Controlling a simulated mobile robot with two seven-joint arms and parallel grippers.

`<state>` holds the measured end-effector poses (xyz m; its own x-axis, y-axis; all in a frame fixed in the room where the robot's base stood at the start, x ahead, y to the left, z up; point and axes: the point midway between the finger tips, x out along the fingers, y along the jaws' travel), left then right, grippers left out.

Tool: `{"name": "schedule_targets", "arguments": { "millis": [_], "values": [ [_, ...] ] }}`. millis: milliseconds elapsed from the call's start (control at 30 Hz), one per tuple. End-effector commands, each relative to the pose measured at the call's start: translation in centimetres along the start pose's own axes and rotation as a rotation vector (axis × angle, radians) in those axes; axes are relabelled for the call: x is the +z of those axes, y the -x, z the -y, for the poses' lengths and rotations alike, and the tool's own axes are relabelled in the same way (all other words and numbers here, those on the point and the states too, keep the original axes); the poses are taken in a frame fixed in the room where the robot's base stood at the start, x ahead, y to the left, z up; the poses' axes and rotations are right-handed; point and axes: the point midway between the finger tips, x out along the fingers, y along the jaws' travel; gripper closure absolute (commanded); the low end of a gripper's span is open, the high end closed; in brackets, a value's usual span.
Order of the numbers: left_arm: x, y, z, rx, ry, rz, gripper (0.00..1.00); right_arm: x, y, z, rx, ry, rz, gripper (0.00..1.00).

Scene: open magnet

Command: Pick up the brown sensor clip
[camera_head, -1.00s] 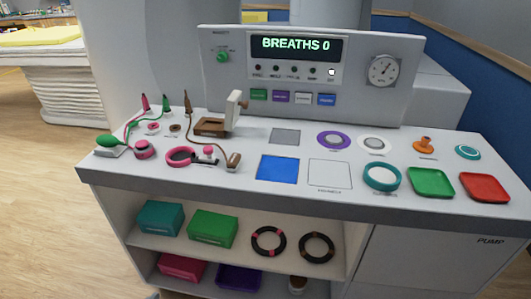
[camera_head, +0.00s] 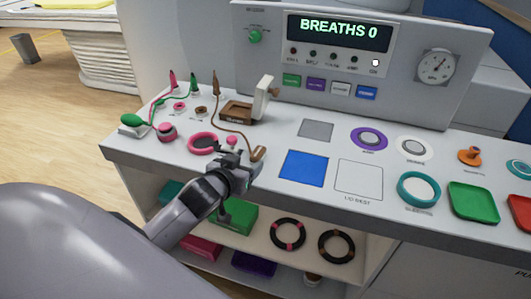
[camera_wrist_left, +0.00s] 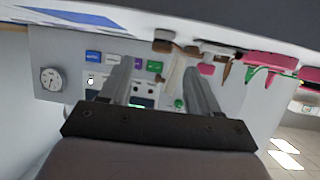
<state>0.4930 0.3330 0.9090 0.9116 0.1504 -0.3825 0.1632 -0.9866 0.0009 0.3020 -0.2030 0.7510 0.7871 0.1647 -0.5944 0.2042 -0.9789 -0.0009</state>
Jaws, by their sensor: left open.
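The brown sensor clip (camera_head: 259,153) lies near the front edge of the white counter, on the end of a thin brown cord. The cord runs back to a brown cone (camera_head: 214,80). My left gripper (camera_head: 243,165) is at the counter's front edge, just left of and in front of the clip. It is open and no object shows held in it. In the left wrist view the two fingers (camera_wrist_left: 160,60) stand apart, and a small brown piece, probably the clip (camera_wrist_left: 162,46), shows between and beyond their tips. My right gripper is out of view.
A pink ring (camera_head: 203,144) lies just left of the clip, and a brown block with a white clamp (camera_head: 262,95) stands behind. A blue square (camera_head: 304,168) is to the right. The counter's front edge and the shelf with a green box (camera_head: 235,217) are near my arm.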

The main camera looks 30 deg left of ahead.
Motion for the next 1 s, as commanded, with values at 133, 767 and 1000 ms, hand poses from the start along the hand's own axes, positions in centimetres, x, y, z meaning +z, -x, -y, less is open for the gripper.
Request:
{"name": "schedule_targets", "arguments": {
  "millis": [133,767,1000],
  "values": [
    [0.0,-1.1,0.0,0.000,-0.001,0.000,0.38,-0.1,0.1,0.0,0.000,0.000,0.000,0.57],
    [0.2,-6.1,0.1,0.001,-0.002,-0.001,0.38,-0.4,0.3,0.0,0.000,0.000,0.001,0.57],
    [0.2,-6.1,0.1,0.001,-0.001,0.000,0.51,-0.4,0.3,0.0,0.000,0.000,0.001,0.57]
  ]
}}
